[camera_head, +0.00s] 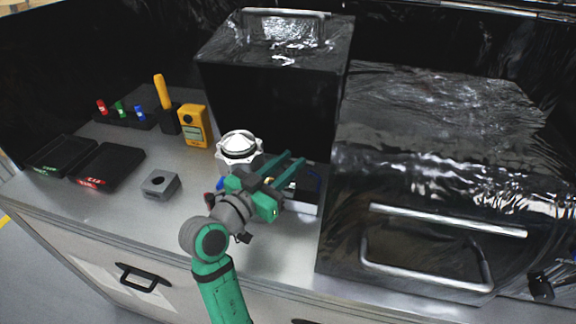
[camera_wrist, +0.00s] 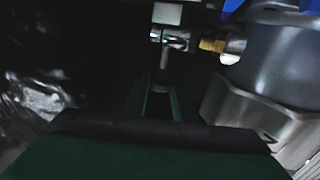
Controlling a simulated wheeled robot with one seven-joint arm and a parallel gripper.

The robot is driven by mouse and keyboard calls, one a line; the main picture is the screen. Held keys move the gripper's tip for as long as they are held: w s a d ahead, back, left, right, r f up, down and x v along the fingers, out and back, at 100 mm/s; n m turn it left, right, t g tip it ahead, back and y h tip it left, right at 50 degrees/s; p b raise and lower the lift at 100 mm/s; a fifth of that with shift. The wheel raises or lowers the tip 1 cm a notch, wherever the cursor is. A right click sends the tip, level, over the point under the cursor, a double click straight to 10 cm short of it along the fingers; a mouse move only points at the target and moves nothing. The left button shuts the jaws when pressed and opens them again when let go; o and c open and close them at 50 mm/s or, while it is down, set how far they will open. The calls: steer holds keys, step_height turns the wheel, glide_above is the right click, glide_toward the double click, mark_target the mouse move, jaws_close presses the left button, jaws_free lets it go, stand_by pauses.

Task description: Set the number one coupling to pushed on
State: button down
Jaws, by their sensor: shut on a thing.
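In the wrist view the green fingers (camera_wrist: 163,70) are close together on a small metal coupling (camera_wrist: 170,38). A brass fitting (camera_wrist: 212,44) lies to its right, in line with it and against the grey housing (camera_wrist: 285,60). The dark picture does not show clearly whether coupling and fitting touch. In the head view my gripper hides most of the coupling. No number can be read on it.
A tall black case (camera_head: 275,85) stands behind, and a large dark box with handles (camera_head: 430,180) closes the right side. A yellow meter (camera_head: 194,126) and grey block (camera_head: 160,184) are left.

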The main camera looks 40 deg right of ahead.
steer(key=shift+w+a, duration=0.25)
steer(key=shift+w, duration=0.1)
steer(key=c, duration=1.5)
jaws_free()
steer(key=shift+v, duration=5.45)
steer(key=shift+s, duration=0.1)
